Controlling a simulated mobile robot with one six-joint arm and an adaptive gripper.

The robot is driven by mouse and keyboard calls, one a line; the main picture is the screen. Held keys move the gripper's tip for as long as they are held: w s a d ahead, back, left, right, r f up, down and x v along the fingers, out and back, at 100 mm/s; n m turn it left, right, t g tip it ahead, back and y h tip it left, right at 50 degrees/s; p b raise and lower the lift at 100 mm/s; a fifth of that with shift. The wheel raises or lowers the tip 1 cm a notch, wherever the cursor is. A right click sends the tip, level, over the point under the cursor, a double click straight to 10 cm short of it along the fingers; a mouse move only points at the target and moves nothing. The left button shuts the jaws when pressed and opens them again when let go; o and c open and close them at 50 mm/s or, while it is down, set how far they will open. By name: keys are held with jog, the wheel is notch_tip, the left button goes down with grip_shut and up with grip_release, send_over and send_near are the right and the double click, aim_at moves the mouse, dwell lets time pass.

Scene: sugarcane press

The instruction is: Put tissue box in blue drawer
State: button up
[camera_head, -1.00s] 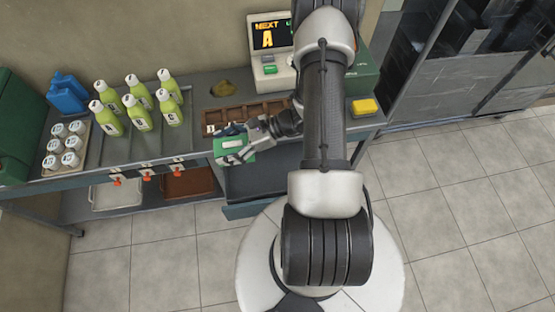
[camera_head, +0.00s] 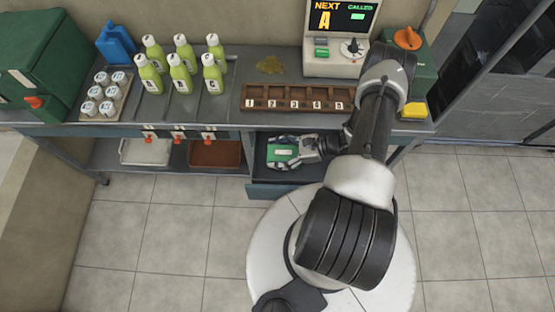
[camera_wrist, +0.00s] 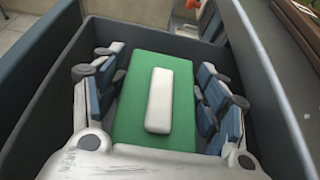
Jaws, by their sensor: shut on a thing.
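The tissue box is green with a white strip on top. In the wrist view the tissue box (camera_wrist: 186,128) sits between the fingers of my gripper (camera_wrist: 160,85), with a finger against each long side. The box is inside the blue drawer (camera_wrist: 42,80), whose dark walls surround it. In the head view the drawer (camera_head: 275,190) is pulled out below the counter. There the tissue box (camera_head: 279,155) and my gripper (camera_head: 285,160) are seen within the drawer opening. Whether the box touches the drawer floor cannot be told.
The counter holds green bottles (camera_head: 181,75), white-lidded cups (camera_head: 100,95), a numbered wooden rack (camera_head: 298,98), a display machine (camera_head: 337,45) and a yellow sponge (camera_head: 413,110). The counter edge overhangs the drawer's back part. Two trays (camera_head: 145,151) stand on the lower shelf.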

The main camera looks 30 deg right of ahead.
jog(key=shift+f+b, duration=0.65)
jog(key=shift+f, duration=1.45)
jog(key=shift+f, duration=0.1)
jog(key=o, duration=0.9)
jog(key=shift+c, duration=0.2)
jog(key=shift+r, duration=0.2)
jog(key=p+v, duration=0.2)
jog(key=v, duration=1)
jog(key=shift+f, duration=0.1)
